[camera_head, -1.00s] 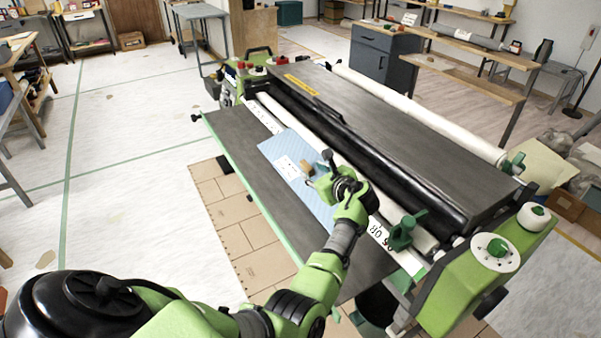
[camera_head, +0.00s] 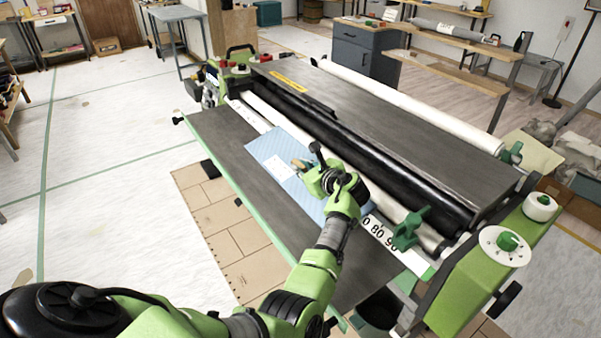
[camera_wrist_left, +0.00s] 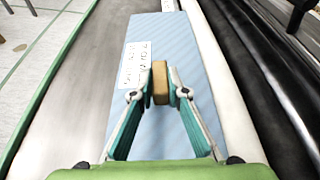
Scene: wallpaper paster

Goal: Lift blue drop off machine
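The blue drop (camera_head: 278,152) is a pale blue patterned sheet with a white printed label. It lies along the grey front table of the machine, beside the white roller. In the left wrist view, the drop (camera_wrist_left: 200,105) runs under my left gripper (camera_wrist_left: 163,92). A small wooden block (camera_wrist_left: 160,82) on the drop sits between the fingertips, which look closed on it. In the head view, my left gripper (camera_head: 318,178) is low over the drop and partly hides it. My right gripper does not show.
The pasting machine (camera_head: 400,120) has a black roller and a green end housing (camera_head: 465,280) at right. A green clamp (camera_head: 408,228) stands on its ruler strip near the lower right. Tan boards (camera_head: 235,235) lie on the floor in front. The floor at left is mostly clear.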

